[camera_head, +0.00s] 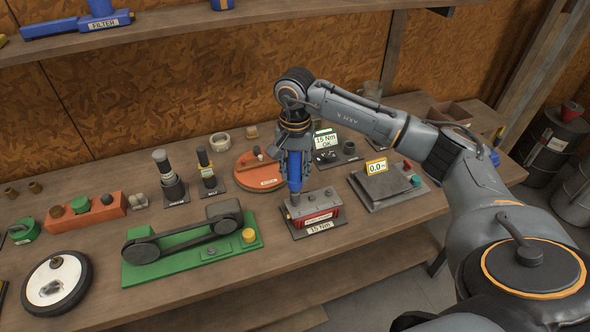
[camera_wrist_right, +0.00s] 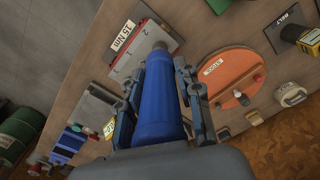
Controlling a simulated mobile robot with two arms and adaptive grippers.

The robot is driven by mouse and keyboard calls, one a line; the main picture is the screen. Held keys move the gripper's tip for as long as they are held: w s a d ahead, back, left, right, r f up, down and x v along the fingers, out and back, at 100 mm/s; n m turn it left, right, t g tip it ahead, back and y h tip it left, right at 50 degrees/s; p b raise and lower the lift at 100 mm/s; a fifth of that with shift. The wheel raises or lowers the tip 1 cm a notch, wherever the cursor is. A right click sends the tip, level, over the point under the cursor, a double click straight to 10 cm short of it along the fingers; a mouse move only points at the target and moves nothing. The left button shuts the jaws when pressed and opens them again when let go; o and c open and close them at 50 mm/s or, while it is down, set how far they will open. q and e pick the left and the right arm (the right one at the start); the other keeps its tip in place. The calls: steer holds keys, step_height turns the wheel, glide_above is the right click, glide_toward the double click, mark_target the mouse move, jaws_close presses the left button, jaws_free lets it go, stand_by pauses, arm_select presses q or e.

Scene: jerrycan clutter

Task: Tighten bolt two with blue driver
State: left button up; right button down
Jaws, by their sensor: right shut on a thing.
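My right gripper (camera_head: 294,150) is shut on the blue driver (camera_head: 294,172), which points down, close to upright. The driver's lower end is at the left part of the bolt block (camera_head: 318,210), a grey and red block with a 15 Nm label on its plate. In the right wrist view the driver (camera_wrist_right: 158,108) sits between the fingers (camera_wrist_right: 160,85). Its tip is by the number 2 on the bolt block (camera_wrist_right: 128,62); the bolt under it is hidden, so I cannot tell if they touch. My left gripper is out of view.
A sign reading "15 Nm OK" (camera_head: 326,141) stands behind the block. A green belt-drive base (camera_head: 160,272) lies left, an orange round plate (camera_head: 258,172) behind left, and a grey scale (camera_head: 388,186) reading 0.0 right. Bare bench shows in front.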

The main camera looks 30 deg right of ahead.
mark_target(295, 156)
steer(key=shift+f+b, duration=0.8)
steer(key=shift+f, duration=0.15)
steer(key=shift+s+f, duration=0.15)
stand_by(1.1)
steer(key=shift+r, duration=0.55)
steer(key=shift+r+p, duration=0.4)
steer(key=shift+r, duration=0.05)
steer(key=shift+w+r, duration=0.2)
steer(key=shift+r, duration=0.05)
steer(key=shift+r+p, duration=1.3)
steer(key=shift+r, duration=0.9)
